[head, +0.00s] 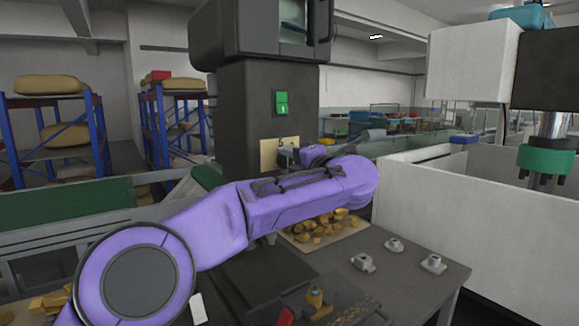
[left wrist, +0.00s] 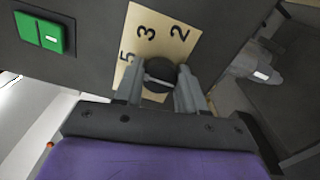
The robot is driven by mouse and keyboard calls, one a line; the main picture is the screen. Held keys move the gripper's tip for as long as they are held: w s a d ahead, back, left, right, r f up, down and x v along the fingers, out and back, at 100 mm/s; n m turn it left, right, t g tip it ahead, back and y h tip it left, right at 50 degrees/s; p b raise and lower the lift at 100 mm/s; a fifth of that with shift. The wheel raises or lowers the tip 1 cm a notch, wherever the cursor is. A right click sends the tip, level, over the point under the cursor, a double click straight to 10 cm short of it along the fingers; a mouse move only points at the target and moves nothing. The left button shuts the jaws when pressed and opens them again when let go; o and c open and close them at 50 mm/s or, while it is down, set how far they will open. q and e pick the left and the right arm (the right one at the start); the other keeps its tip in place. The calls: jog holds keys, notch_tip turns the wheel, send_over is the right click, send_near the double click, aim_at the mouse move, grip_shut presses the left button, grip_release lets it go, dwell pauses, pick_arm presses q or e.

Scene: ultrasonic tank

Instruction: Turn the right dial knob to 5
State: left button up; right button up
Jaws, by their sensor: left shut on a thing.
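A beige dial plate (head: 268,156) is on the dark column of the machine. It also shows in the left wrist view (left wrist: 140,22), with the numbers 2, 3 and 5 readable and tilted. A round black dial knob (left wrist: 163,68) sits on this plate. My left gripper (head: 286,158) reaches the plate, and in the left wrist view its two grey fingers are on either side of the knob, shut on it. A pale line crosses the knob's front, but I cannot tell which number it points to. The fingers cover part of the plate. My right gripper is not in view.
A green switch (head: 281,103) is above the plate. Yellow-brown chunks (head: 325,226) lie on a board below my left arm. Small grey metal parts (head: 363,262) stand on the dark table. A white wall panel (head: 470,225) bounds the right side.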

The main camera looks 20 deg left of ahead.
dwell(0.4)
pick_arm(q)
jog(key=o, duration=1.1)
jog(key=shift+c, duration=0.2)
jog(key=b+v, duration=0.2)
jog(key=v, duration=0.8)
jog(key=shift+s+d+b, duration=0.2)
jog(key=shift+b, duration=0.15)
